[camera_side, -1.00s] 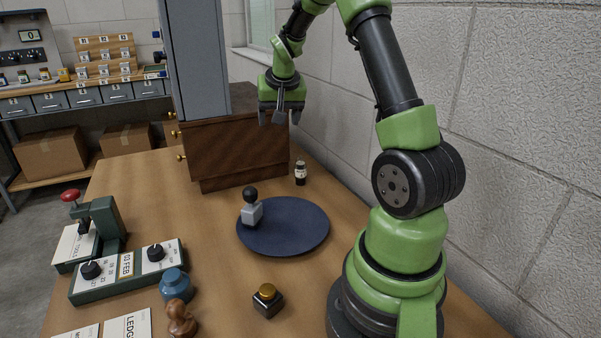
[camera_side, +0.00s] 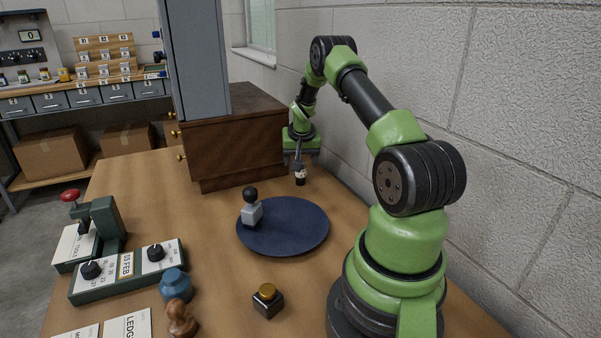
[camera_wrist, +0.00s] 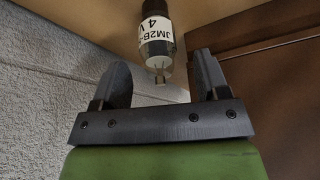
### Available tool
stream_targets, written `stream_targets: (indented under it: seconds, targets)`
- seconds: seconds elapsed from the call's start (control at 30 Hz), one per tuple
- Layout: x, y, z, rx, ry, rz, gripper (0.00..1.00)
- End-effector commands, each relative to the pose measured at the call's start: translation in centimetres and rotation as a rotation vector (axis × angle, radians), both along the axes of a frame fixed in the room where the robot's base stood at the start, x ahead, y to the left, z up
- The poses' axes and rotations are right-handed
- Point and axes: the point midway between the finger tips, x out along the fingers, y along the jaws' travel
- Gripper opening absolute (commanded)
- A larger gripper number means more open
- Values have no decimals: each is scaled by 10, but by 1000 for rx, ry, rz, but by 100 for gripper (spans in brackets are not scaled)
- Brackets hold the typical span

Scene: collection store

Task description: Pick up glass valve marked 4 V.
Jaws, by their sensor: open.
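The glass valve (camera_wrist: 156,32) has a white label reading "JM2B" and "4 V", a dark band and pins at the end near my gripper in the wrist view. In the side view the valve (camera_side: 300,178) stands on the table between the wooden cabinet and the wall, its upper part partly hidden by my fingers. My gripper (camera_side: 299,168) points down just over it. In the wrist view my gripper (camera_wrist: 163,75) has its two fingers apart, with the valve's pin end between or just beyond the tips. I cannot tell whether they touch it.
The dark wooden cabinet (camera_side: 235,150) stands close to the left of my gripper, and the block wall (camera_side: 450,60) is to the right. A dark blue round mat (camera_side: 290,228) with a grey-based, black-knobbed stamp (camera_side: 251,209) lies in front.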

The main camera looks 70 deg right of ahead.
Motion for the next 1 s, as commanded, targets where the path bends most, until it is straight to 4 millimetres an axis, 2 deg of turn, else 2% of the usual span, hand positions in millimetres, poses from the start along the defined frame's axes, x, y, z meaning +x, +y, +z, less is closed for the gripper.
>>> stream_targets:
  seconds: [0.03, 0.17, 0.4, 0.43, 0.6, 0.67, 1.0]
  targets:
    - [1, -3, -7, 1, 0, -1, 68]
    - [3, -6, -17, 1, -2, -1, 68]
    - [3, -7, -18, 1, -1, -1, 68]
    - [3, -7, -18, 1, -1, -1, 66]
    - [3, -7, -18, 1, -1, -1, 27]
    - [3, -7, -18, 1, -1, -1, 15]
    - [4, -7, -16, 0, -2, -1, 15]
